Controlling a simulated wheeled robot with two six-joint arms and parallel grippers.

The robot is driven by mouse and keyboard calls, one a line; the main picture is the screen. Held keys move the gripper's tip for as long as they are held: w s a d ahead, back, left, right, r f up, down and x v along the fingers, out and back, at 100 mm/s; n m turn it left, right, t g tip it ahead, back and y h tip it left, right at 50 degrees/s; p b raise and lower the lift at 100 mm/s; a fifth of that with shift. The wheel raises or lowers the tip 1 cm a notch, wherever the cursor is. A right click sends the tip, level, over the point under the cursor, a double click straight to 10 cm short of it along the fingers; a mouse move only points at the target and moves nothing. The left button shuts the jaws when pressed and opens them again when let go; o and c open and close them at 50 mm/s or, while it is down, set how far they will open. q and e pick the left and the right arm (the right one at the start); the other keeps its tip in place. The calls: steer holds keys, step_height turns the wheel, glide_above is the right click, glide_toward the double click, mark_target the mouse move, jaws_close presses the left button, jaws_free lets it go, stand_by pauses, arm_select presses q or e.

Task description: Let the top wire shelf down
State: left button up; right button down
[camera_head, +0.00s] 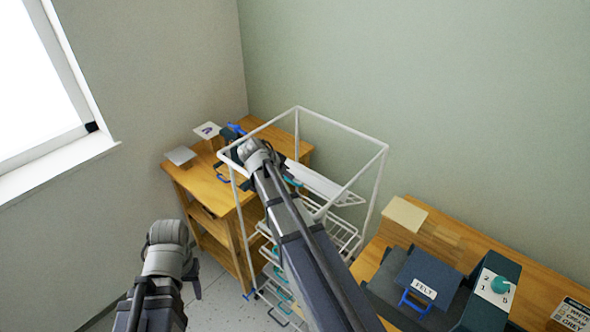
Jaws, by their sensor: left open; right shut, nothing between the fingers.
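The drying rack is a white wire frame (345,126) with a stack of wire shelves inside it. The top wire shelf (345,199) shows as a pale strip, partly hidden behind my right arm; I cannot tell its exact tilt. Lower shelves (337,232) with teal handles lie beneath it. My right gripper (232,136) is shut and empty at the rack's upper left side, with its arm across the frame; contact is unclear. My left gripper (190,272) is open, low and left of the rack, its fingers mostly hidden by the wrist.
A wooden table (203,184) with small cards stands behind and left of the rack. A wooden counter (450,236) at right holds a dark box labelled FELT (428,274) and a dark block with a teal knob (497,286). Walls close off the corner. Some floor shows between the arms.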

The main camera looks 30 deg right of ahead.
steer(key=shift+a+f, duration=0.15)
steer(key=shift+a, duration=0.05)
stand_by(0.3)
steer(key=d+r+p, duration=0.1)
steer(key=w+d+r+p, duration=0.1)
steer(key=d+r+p, duration=0.1)
steer(key=shift+r, duration=0.2)
steer(key=s+a+r+p, duration=0.3)
steer(key=a+r+p, duration=0.1)
steer(key=a, duration=0.4)
steer(key=shift+s+a, duration=0.15)
steer(key=shift+r+p, duration=0.15)
steer(key=shift+p, duration=0.2)
